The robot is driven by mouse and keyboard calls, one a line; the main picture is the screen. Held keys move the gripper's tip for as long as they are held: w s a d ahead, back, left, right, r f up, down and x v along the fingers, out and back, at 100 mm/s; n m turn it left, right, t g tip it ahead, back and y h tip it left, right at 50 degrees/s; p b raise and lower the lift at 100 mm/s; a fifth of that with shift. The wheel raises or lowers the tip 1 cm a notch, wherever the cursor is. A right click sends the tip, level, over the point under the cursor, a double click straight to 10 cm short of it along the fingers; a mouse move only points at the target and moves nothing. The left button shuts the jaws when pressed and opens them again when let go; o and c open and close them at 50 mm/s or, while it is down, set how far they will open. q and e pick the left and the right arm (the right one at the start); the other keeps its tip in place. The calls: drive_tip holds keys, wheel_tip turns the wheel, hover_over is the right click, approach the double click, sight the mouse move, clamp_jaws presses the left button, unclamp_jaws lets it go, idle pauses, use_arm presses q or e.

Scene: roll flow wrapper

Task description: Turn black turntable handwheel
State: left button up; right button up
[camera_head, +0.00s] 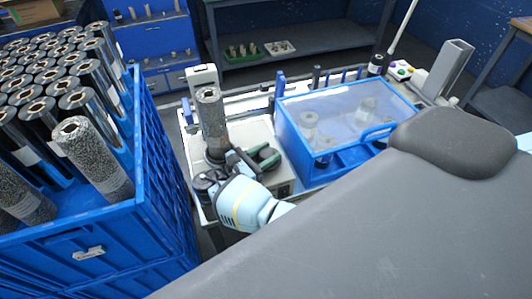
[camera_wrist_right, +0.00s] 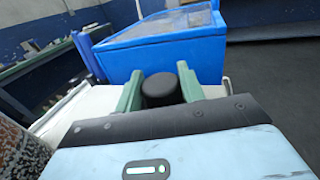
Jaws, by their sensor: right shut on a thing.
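The black handwheel (camera_wrist_right: 162,90) shows in the right wrist view as a round dark knob between the two green fingers. My right gripper (camera_wrist_right: 158,92) is shut on it, with one finger on each side. In the head view my right gripper (camera_head: 262,157) is low beside an upright speckled roll (camera_head: 210,120) on the machine's near left end. The handwheel is mostly hidden by the gripper there. The roll also shows at the left edge of the right wrist view (camera_wrist_right: 18,150). My left gripper is not in view.
A blue machine housing with a clear lid (camera_head: 345,105) stands just right of my right gripper. A blue crate (camera_head: 160,180) full of rolls stands at the left. A shelf with small trays (camera_head: 262,50) is behind. A blue cabinet (camera_head: 150,40) stands at the back left.

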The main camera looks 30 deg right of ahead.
sight(261, 158)
drive_tip(key=o, duration=1)
drive_tip(key=shift+c, duration=0.2)
drive_tip(key=a, duration=0.4)
drive_tip(key=a+b, duration=0.1)
drive_tip(key=a, duration=0.1)
drive_tip(key=shift+s+a+f, duration=0.1)
drive_tip(key=shift+s, duration=0.15)
drive_tip(key=shift+a, duration=0.8)
